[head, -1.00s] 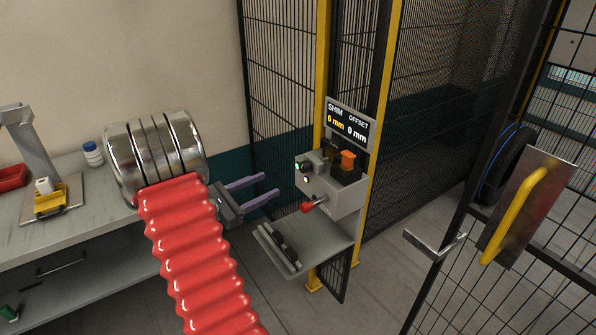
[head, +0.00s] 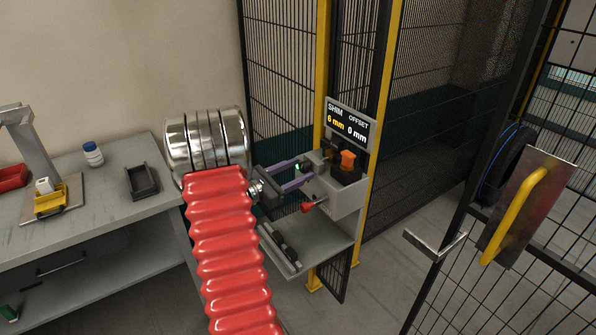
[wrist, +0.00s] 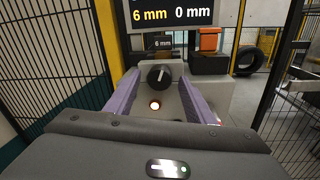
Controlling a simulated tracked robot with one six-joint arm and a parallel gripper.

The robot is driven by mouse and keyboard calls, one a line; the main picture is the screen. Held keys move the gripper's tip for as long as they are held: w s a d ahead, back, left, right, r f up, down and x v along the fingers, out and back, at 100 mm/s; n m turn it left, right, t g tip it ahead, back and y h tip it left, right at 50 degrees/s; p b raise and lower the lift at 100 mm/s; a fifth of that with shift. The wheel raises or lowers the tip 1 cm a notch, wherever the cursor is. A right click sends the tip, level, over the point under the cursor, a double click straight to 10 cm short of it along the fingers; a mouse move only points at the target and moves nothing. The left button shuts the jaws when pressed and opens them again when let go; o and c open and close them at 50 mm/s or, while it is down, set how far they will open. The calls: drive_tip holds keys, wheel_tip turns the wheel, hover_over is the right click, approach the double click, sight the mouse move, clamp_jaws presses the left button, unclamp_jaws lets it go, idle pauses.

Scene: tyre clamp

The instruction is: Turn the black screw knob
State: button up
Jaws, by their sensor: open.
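The black screw knob (wrist: 158,76) is on the front face of a grey clamp unit (wrist: 215,92), with a pale pointer mark that looks near upright. My gripper (wrist: 160,84) is open, with its two purple fingers on either side of the knob in the wrist view; I cannot tell whether they touch it. In the head view my gripper (head: 297,175) reaches the left side of the clamp unit (head: 343,197), and the knob is hidden there. A lit round lamp (wrist: 155,104) is below the knob. The display (head: 348,123) reads shim 6 mm, offset 0 mm.
A red-ended lever (head: 308,206) projects below my gripper. A shelf (head: 325,240) with dark parts is under the unit. A workbench (head: 100,215) with a black tray (head: 142,182) is at the left. Mesh fencing (head: 280,60) stands behind, and a yellow-handled gate (head: 520,210) at the right.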

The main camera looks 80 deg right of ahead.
drive_tip(key=shift+c, duration=0.5)
drive_tip(key=c, duration=1)
drive_tip(key=shift+o, duration=0.2)
drive_tip(key=shift+n, duration=0.4)
drive_tip(key=o, duration=1.1)
drive_tip(key=shift+c, duration=0.2)
drive_tip(key=v, duration=1.3)
drive_tip(key=shift+w+a, duration=0.15)
drive_tip(key=shift+a, duration=0.15)
